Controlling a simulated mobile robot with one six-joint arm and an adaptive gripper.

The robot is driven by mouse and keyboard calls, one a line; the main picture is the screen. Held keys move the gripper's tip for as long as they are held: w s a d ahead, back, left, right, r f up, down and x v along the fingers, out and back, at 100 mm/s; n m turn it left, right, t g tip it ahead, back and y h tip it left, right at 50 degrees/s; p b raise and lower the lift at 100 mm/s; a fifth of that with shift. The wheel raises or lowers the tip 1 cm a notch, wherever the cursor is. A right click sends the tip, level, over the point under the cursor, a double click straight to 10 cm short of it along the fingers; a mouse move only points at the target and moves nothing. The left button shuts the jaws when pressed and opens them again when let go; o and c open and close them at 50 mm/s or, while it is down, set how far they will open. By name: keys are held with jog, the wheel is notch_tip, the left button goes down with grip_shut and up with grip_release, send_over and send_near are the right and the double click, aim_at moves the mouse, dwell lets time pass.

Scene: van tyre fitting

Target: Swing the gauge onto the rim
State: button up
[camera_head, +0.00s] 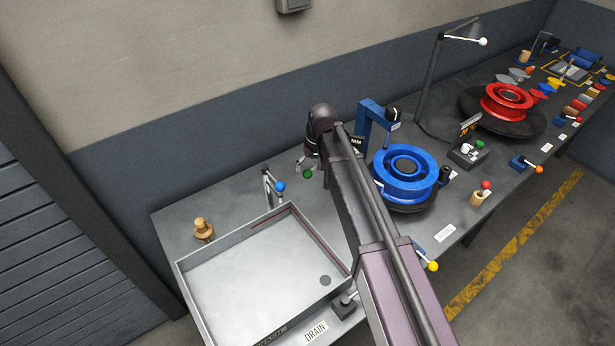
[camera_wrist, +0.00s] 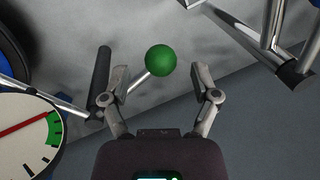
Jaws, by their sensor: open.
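The blue rim (camera_head: 405,172) lies flat on a dark round base on the bench, right of my arm in the head view. A blue post with an overhanging arm (camera_head: 374,118) stands behind it. My gripper (camera_wrist: 160,98) is open around the space below a green ball knob (camera_wrist: 160,60) on a thin pale rod; the ball sits just beyond the fingertips, and contact is not visible. The ball also shows in the head view (camera_head: 308,173). A gauge dial (camera_wrist: 28,135) with a red needle over its green band is at lower left in the wrist view. My arm hides the gauge's mounting in the head view.
A grey sink tray (camera_head: 260,275) and a blue-knobbed tap (camera_head: 279,187) stand left of my arm. A wooden peg (camera_head: 202,229) is behind the tray. A lamp (camera_head: 432,85) and a red rim (camera_head: 506,101) are farther right. The wall is close behind.

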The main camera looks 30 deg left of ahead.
jog(key=shift+s+a+f+b, duration=0.15)
jog(key=shift+f+b, duration=0.5)
jog(key=shift+f, duration=0.3)
grip_shut()
